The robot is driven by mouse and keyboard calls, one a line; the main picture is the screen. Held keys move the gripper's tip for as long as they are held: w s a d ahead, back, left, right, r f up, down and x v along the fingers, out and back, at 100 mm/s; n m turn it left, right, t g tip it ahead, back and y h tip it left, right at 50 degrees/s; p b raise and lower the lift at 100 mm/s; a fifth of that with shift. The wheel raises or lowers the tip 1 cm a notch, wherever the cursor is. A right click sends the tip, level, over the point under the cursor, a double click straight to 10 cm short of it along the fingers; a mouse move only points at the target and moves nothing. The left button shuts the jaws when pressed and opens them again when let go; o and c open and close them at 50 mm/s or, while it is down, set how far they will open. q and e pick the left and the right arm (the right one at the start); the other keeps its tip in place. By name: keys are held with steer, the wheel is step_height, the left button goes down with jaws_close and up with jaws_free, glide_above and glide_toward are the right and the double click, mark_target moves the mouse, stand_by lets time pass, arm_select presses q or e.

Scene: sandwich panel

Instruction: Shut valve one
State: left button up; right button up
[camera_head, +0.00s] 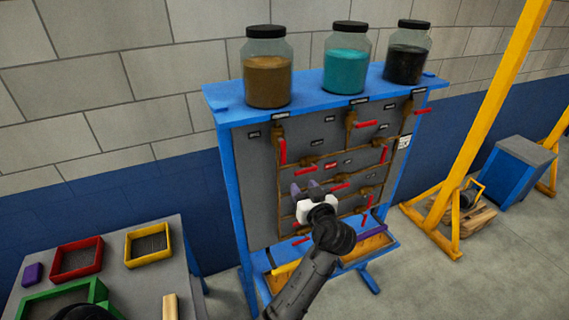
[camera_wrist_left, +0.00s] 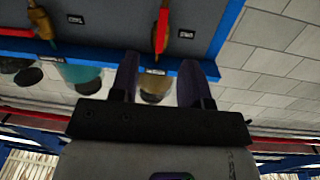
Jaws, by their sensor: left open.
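The grey valve panel (camera_head: 250,190) stands in a blue frame and carries several brass valves with red handles. The upper-left valve's red handle (camera_head: 282,151) hangs straight down; I also see this handle in the left wrist view (camera_wrist_left: 162,32). Valve labels are too small to read, so I cannot tell which is valve one. My left gripper (camera_head: 305,187) is open and empty in front of the panel, below that handle. In the left wrist view its fingers (camera_wrist_left: 160,60) are apart, with the handle beyond their tips and not between them. My right gripper does not show.
Jars of brown (camera_head: 267,80), teal (camera_head: 345,70) and dark (camera_head: 407,62) contents stand on the blue shelf. A table at left holds red (camera_head: 79,243), yellow (camera_head: 130,250) and green (camera_head: 98,291) trays. A yellow post (camera_head: 480,120) stands right, with open floor before it.

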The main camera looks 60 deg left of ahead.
mark_target(284, 155)
arm_select(q)
steer(key=shift+n+g+y, duration=0.5)
steer(key=shift+n, duration=0.2)
steer(key=a+p, duration=0.1)
steer(key=a, duration=0.3)
steer(key=w+a+r+p, duration=0.1)
steer(key=a, duration=0.4)
steer(key=w+a+r+p, duration=0.1)
steer(key=a+p, duration=0.1)
steer(key=a, duration=0.2)
steer(key=shift+w+a+r, duration=0.1)
steer(key=shift+w+a, duration=0.05)
steer(key=shift+a, duration=0.6)
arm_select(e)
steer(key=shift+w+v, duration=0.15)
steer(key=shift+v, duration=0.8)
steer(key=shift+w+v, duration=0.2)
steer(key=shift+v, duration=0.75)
arm_select(q)
steer(key=shift+c, duration=0.3)
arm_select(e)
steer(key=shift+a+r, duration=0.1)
arm_select(q)
jaws_close()
steer(key=shift+w, duration=0.1)
